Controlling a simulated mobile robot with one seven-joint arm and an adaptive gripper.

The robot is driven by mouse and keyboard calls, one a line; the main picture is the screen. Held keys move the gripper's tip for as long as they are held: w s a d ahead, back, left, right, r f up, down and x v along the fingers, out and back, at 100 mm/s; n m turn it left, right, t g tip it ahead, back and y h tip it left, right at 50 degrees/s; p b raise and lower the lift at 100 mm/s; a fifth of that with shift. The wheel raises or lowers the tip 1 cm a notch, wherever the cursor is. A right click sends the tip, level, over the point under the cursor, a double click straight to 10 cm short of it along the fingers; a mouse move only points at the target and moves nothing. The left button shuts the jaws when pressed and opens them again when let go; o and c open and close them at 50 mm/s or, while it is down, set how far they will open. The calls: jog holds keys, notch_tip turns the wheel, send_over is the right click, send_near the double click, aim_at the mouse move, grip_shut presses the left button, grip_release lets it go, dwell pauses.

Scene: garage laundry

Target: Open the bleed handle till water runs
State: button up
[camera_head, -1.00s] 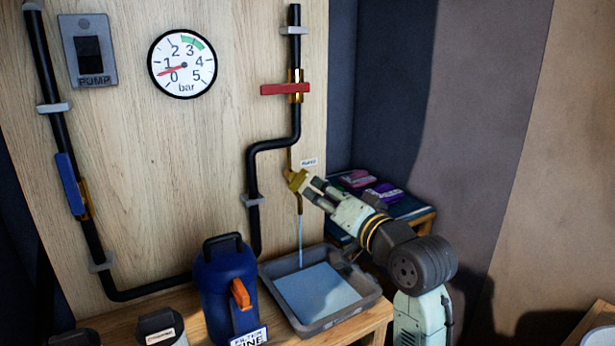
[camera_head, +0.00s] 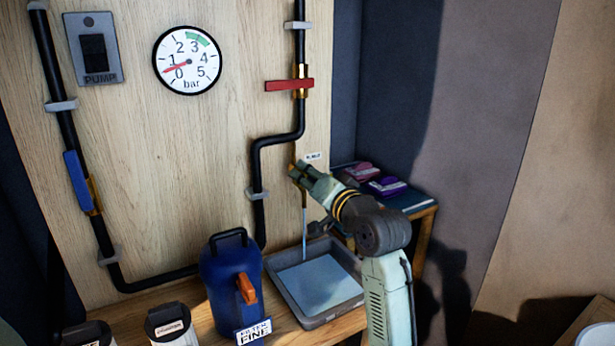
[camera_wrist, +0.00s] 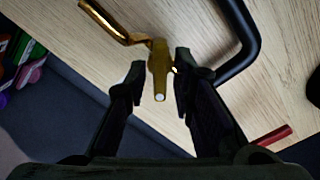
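The brass bleed handle (camera_wrist: 159,72) shows in the wrist view between my fingertips, with narrow gaps at its sides. In the head view my gripper (camera_head: 299,173) is at the bleed valve on the board and hides most of the handle. My gripper (camera_wrist: 158,72) is open around the handle. The bent brass spout (camera_wrist: 112,24) shows beside it. A thin stream of water (camera_head: 304,236) falls from the spout into the grey tray (camera_head: 274,292), which holds pale blue water.
The gauge (camera_head: 187,61) needle points between 0 and 1 bar. A red-handled valve (camera_head: 290,85) sits above, a blue-handled one (camera_head: 76,181) at left. The blue filter housing (camera_head: 231,285) stands left of the tray. A side table (camera_head: 408,203) with coloured packs is behind my arm.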

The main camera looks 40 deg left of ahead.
grip_shut()
jog(key=shift+n, duration=0.4)
jog(key=shift+s+n+b, duration=0.1)
jog(key=shift+n+b, duration=1.7)
jog(key=shift+n, duration=1.7)
jog(key=shift+o, duration=1.3)
grip_release()
jog(key=shift+a, duration=0.1)
